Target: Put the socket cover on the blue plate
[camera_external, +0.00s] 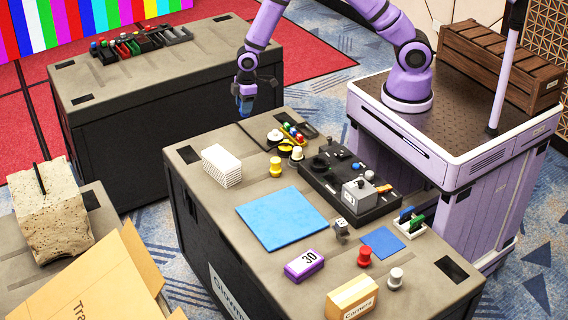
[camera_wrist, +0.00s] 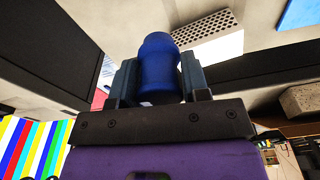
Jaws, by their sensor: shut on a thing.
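My gripper (camera_external: 246,104) is raised in the gap between the two dark benches, above floor level and behind the near bench. In the wrist view, its two dark fingers (camera_wrist: 158,72) are shut on a blue cylindrical piece (camera_wrist: 158,52) with a rounded end. I cannot tell for sure that this piece is the socket cover. A large flat blue square (camera_external: 282,217), likely the blue plate, lies bare on the near bench. Its corner shows at the top right of the wrist view (camera_wrist: 302,12). A smaller blue square (camera_external: 383,242) lies to its right.
On the near bench (camera_external: 222,262) stand a white ribbed block (camera_external: 222,166), yellow (camera_external: 275,167) and red (camera_external: 364,256) knobs, a black panel (camera_external: 345,190), a purple "30" block (camera_external: 304,265) and a "Corners" box (camera_external: 352,297). The far bench (camera_external: 150,75) holds a rack of small parts (camera_external: 135,43).

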